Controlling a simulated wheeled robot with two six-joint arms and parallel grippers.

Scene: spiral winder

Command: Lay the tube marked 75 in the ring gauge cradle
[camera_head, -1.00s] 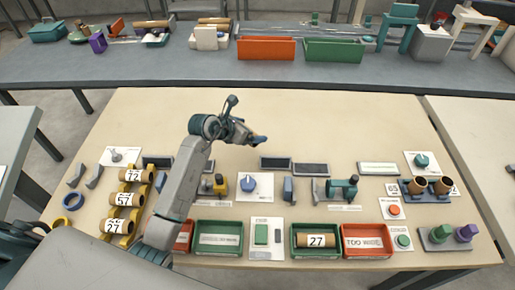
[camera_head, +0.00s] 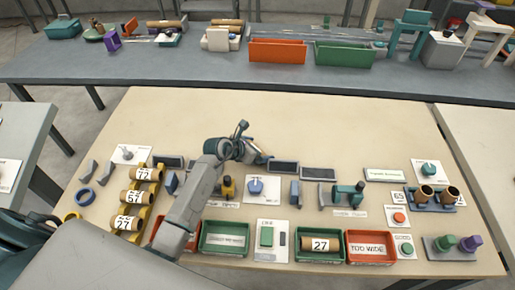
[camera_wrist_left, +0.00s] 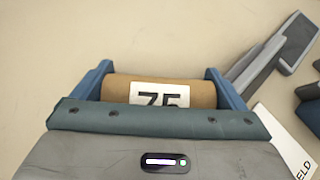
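The tube marked 75 (camera_wrist_left: 158,94) is brown with a white label. In the left wrist view it lies crosswise between the two blue fingers of my left gripper (camera_wrist_left: 160,88), which are closed on its ends. In the head view my left gripper (camera_head: 258,152) is above the middle of the table, behind the row of small fixtures, and the tube is mostly hidden. A yellow and dark fixture (camera_head: 228,187), a blue block (camera_head: 295,192) and a teal device (camera_head: 348,194) stand in that row. I cannot tell which is the ring gauge cradle. My right gripper is not in view.
A yellow rack (camera_head: 146,199) at left holds tubes marked 72, 57 and 27. A green tray (camera_head: 316,258) holds a tube marked 27, with a red TOO WIDE tray (camera_head: 370,261) beside it. Dark panels (camera_head: 318,174) lie near the gripper. The table's far part is clear.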

